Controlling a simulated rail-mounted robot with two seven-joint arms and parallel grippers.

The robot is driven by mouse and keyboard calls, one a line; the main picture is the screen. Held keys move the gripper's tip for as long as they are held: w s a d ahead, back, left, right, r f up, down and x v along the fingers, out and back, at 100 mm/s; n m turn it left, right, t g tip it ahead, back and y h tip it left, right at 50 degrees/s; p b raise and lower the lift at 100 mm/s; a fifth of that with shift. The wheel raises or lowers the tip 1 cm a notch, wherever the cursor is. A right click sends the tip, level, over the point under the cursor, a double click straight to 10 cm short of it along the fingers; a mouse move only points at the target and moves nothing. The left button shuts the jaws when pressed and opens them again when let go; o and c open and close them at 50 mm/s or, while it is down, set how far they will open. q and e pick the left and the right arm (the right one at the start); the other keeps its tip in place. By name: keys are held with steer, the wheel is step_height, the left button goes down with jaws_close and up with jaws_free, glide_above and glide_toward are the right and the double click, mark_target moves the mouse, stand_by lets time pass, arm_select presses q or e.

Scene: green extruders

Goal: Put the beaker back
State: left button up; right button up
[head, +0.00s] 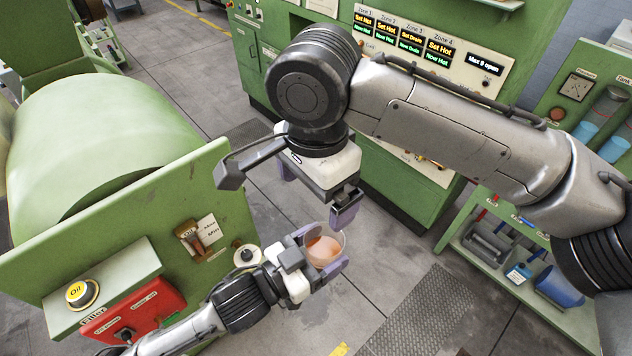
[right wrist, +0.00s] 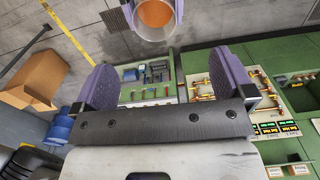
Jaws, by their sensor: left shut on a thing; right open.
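The beaker (head: 324,249) is clear glass with an orange-brown liquid in it. My left gripper (head: 324,262) is shut on the beaker and holds it in the air above the floor, in the lower middle of the head view. My right gripper (head: 318,203) is open and empty, just above the beaker in the head view. In the right wrist view, the beaker (right wrist: 155,14) shows at the top edge, beyond the two spread purple fingers of the right gripper (right wrist: 167,85) and apart from them.
A control panel (head: 430,50) is behind my right arm. A green shelf (head: 520,262) with tools and a blue container (head: 557,287) is at right. A cardboard box (right wrist: 35,80) lies on the floor.

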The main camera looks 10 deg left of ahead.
mark_target(314, 231)
step_height(314, 231, down, 12)
steer(key=shift+r, duration=0.25)
stand_by(0.3)
steer(key=shift+a, duration=0.1)
steer(key=c, duration=1.1)
steer(key=shift+r, duration=0.1)
steer(key=shift+o, duration=0.3)
steer(key=o, duration=1)
